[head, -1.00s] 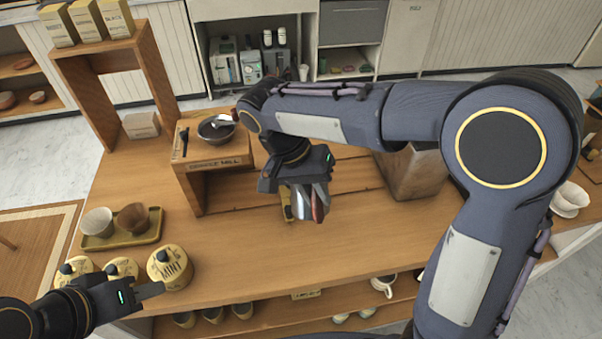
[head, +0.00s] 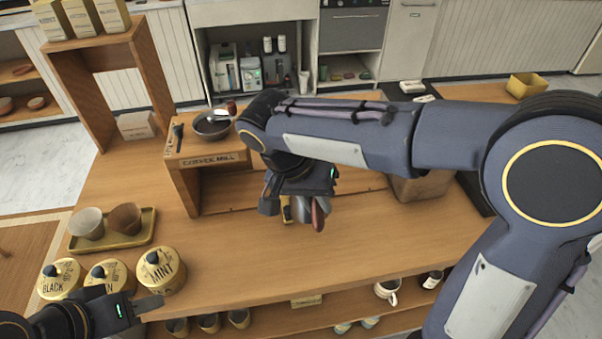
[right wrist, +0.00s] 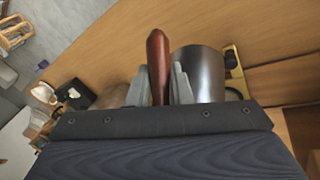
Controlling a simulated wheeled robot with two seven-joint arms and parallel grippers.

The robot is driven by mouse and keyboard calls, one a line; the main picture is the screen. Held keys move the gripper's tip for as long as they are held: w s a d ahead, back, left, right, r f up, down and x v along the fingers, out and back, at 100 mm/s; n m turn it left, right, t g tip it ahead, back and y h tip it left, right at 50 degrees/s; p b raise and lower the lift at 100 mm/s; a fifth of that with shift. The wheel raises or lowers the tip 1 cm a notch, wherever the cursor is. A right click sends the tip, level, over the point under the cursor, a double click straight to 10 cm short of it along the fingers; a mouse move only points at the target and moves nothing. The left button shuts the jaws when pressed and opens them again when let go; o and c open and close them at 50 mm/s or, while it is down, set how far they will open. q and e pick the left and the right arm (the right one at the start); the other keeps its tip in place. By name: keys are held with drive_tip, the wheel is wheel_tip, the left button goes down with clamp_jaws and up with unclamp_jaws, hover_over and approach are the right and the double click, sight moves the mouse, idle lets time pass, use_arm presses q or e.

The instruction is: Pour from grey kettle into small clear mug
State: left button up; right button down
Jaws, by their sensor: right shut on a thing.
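My right gripper (head: 300,208) is over the middle of the cart top. In the right wrist view its fingers (right wrist: 160,85) are shut on the red-brown handle (right wrist: 158,60) of the grey kettle. The kettle's grey metal body (right wrist: 199,75) shows just right of the fingers. In the head view the kettle (head: 304,211) is mostly hidden under the gripper. I cannot tell whether it touches the counter. I cannot make out the small clear mug. My left gripper (head: 150,304) is low at the left, near the tins; its finger gap is unclear.
A yellow piece (head: 287,212) stands by the kettle. Two cups on a tray (head: 145,232) and yellow tins (head: 161,271) are at left. The front counter middle is clear.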

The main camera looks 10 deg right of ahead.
drive_tip(key=shift+s+f+m+t+b, duration=0.2)
drive_tip(key=shift+f+t+b, duration=0.75)
drive_tip(key=shift+b, duration=0.95)
drive_tip(key=shift+s+f+m+t+b, duration=0.15)
drive_tip(key=shift+f+t+b, duration=0.3)
drive_tip(key=shift+f+b, duration=1.15)
drive_tip(key=shift+r, duration=0.3)
drive_tip(key=shift+w+r+p, duration=0.1)
drive_tip(key=shift+r+p, duration=1.8)
drive_tip(key=shift+r, duration=0.75)
drive_tip(key=shift+f, duration=0.1)
